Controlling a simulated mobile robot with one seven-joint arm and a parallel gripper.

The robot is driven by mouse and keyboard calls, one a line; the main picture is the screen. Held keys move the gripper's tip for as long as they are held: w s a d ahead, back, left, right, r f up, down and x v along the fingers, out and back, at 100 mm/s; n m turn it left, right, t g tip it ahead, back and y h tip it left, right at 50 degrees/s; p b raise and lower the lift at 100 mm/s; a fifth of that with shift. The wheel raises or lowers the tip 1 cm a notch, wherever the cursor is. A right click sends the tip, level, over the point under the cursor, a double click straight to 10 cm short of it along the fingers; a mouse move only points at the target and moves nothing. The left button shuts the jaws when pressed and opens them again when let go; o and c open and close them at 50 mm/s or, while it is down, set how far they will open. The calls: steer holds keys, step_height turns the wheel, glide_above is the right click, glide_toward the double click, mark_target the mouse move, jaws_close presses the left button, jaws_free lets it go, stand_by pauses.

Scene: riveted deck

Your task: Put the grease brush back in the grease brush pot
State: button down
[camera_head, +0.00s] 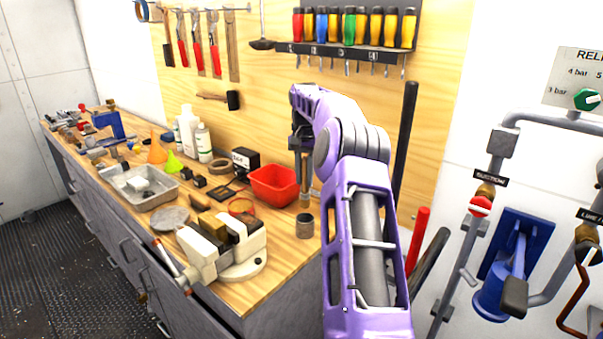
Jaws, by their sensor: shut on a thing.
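My gripper (304,143) is at the end of my purple arm, pointing down above the right end of the workbench. It is shut on the grease brush (305,180), which hangs close to upright below it. The brush's upper part is hidden by the gripper. A small dark grey cylindrical pot (304,228), which looks like the grease brush pot, stands on the bench under the brush. In this view the brush's lower end shows just above the pot's rim; I cannot tell the exact gap or depth between them.
A red bin (274,184) stands just left of the brush. A cream bench vise (222,245) is at the front left of the pot. A metal tray (138,187), bottles (187,130) and small parts crowd the bench further left. Screwdrivers (350,27) hang on the wall above.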

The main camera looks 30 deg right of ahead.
mark_target(305, 193)
steer(key=shift+s+f, duration=0.1)
steer(key=shift+f, duration=0.55)
step_height(305, 193, down, 3)
steer(key=shift+f+b, duration=0.1)
steer(key=shift+b, duration=1.05)
steer(key=shift+f+b, duration=0.75)
steer(key=shift+f, duration=1.4)
steer(key=c, duration=0.6)
jaws_free()
step_height(305, 193, up, 17)
steer(key=p, duration=0.3)
steer(key=shift+a+r+p, duration=0.1)
steer(key=shift+r+p, duration=0.1)
steer(key=shift+p, duration=0.2)
